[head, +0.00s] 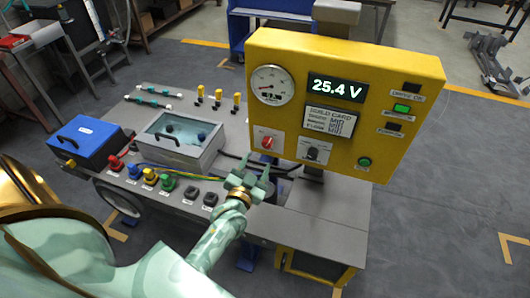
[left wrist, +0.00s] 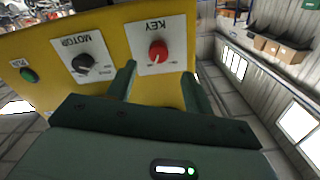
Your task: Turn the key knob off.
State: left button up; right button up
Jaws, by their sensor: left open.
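The key knob (head: 267,142) is a small red knob on a white plate at the lower left of the yellow panel (head: 399,62). In the left wrist view the red key knob (left wrist: 158,51) shows upside down under the label KEY. My left gripper (head: 254,172) is just below the plate in the head view, open and empty. In the left wrist view the left gripper's fingertips (left wrist: 158,70) are spread to either side of the knob's line, and the knob shows between and beyond them, apart from both. The knob's exact pointing direction is too small to tell. My right gripper is not in view.
A black motor knob (head: 312,152) and a green button (head: 364,161) sit right of the key knob. A gauge (head: 271,85) and a 25.4 V display (head: 338,89) are above. A grey bench below carries a blue box (head: 86,139), a lidded tray and several coloured terminals.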

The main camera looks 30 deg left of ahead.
aim_at(266, 146)
pick_arm(q)
jog(key=b+x, duration=0.3)
jog(key=x, duration=0.3)
jog(key=shift+w+f, duration=0.2)
jog(key=shift+w, duration=0.2)
jog(key=shift+w+a+r, duration=0.1)
jog(key=shift+w+r, duration=0.05)
jog(key=shift+w, duration=0.3)
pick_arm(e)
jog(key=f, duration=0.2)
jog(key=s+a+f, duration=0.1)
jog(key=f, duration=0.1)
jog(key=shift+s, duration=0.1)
pick_arm(q)
jog(key=shift+c, duration=0.3)
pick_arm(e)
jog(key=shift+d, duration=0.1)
pick_arm(q)
jog(key=c, duration=0.9)
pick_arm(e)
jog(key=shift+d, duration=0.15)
